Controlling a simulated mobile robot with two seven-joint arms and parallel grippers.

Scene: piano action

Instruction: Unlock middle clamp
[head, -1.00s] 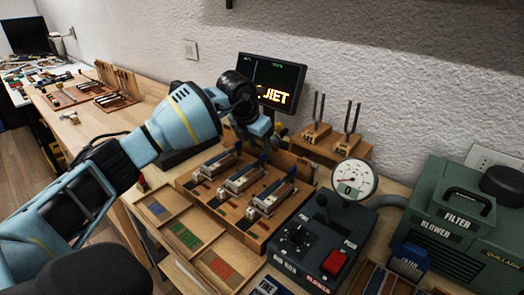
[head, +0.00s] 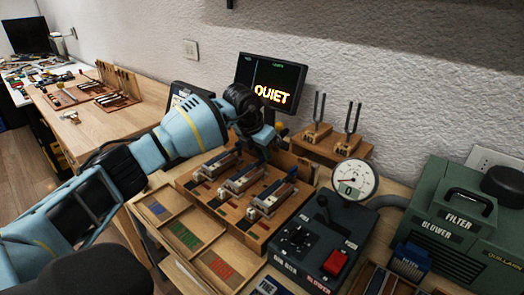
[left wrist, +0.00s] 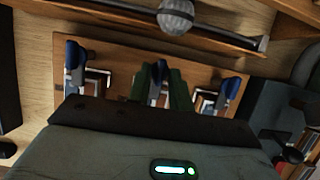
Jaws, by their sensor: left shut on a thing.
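Three clamps stand in a row on a wooden board (head: 228,218), each with a blue lever, and metal-coloured bars lie in front of them. The middle clamp's blue lever (left wrist: 160,70) is upright between the two green fingers of my left gripper (left wrist: 160,92) in the left wrist view. The left gripper is shut on this lever. In the head view the left gripper (head: 264,148) reaches down over the back of the board and partly hides the middle clamp. The left clamp (left wrist: 73,65) and right clamp (left wrist: 229,92) are outside the fingers. My right gripper is not in view.
A monitor (head: 272,80) reading QUIET stands behind the board. Tuning forks on a wooden stand (head: 335,145) are to its right. A control box with a gauge (head: 354,182) and a green blower (head: 455,220) stand at right. A bar with a round grey knob (left wrist: 176,17) runs behind the clamps.

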